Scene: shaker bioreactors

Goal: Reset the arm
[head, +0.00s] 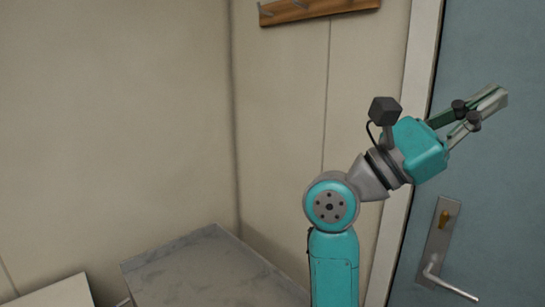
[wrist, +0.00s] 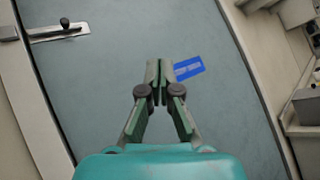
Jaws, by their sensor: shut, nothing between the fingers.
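My gripper (head: 491,101) is raised at the upper right of the head view, in front of the blue-grey door (head: 505,190). It points up and to the right. In the wrist view my gripper (wrist: 159,72) shows with its fingers together and nothing between them. The door (wrist: 110,85) fills most of the wrist view behind the fingers. My arm is bent, with its turquoise links rising from the bottom of the head view.
The door has a metal lever handle (head: 448,285). A blue sign (wrist: 189,69) is on the door. A grey surface (head: 200,270) stands in the corner at lower left. A wooden rail with hooks (head: 318,10) hangs on the wall. Shelving (wrist: 303,130) shows at the right of the wrist view.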

